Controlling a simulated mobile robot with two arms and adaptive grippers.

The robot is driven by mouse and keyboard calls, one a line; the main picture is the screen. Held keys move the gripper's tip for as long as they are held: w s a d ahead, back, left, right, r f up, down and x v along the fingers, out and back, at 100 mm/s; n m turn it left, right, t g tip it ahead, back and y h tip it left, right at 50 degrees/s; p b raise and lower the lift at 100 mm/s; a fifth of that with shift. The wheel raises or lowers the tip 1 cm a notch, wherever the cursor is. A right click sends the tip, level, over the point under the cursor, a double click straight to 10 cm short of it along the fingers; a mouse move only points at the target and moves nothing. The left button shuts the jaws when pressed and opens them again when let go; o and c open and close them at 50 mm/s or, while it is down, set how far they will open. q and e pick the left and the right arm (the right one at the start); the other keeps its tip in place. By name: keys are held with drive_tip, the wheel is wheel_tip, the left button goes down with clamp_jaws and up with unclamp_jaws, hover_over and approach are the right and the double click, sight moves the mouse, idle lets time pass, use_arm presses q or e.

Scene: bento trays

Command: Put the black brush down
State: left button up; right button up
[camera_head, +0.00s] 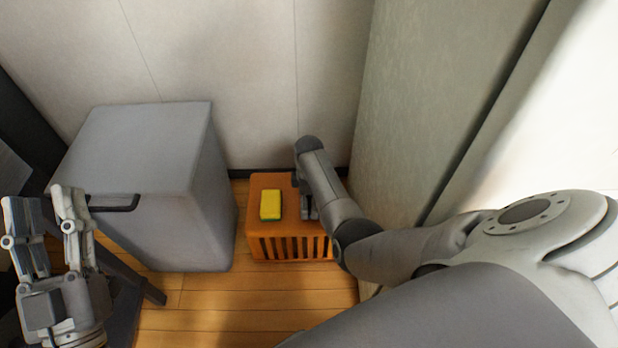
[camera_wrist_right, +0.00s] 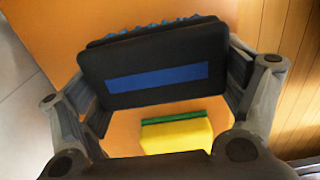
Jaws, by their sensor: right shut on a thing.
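The black brush (camera_wrist_right: 155,62) has a blue stripe and a blue edge with bristles. It fills the middle of the right wrist view, between both fingers of my right gripper (camera_wrist_right: 165,100), which is shut on it. In the head view my right gripper (camera_head: 307,208) points down at the right part of the orange slatted crate (camera_head: 285,246); the arm hides the brush there. The brush is close over the crate's top; I cannot tell whether it touches. My left gripper (camera_head: 43,195) is open and empty at the far left.
A yellow and green sponge (camera_head: 270,205) lies on the crate's top, left of my right gripper; it also shows in the right wrist view (camera_wrist_right: 175,135). A grey cabinet (camera_head: 150,150) with a black handle stands to the left. Walls close in behind and right. Wooden floor (camera_head: 250,300) in front is clear.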

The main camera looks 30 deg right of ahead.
drive_tip(key=shift+f, duration=0.35)
drive_tip(key=shift+r, duration=0.1)
use_arm(q)
drive_tip(key=shift+w+f, duration=0.1)
drive_tip(key=shift+f, duration=0.05)
use_arm(e)
drive_tip(key=shift+f, duration=0.25)
drive_tip(key=shift+f, duration=0.15)
use_arm(q)
drive_tip(key=shift+s+r, duration=0.2)
drive_tip(key=shift+r, duration=0.1)
use_arm(e)
drive_tip(key=o, duration=0.7)
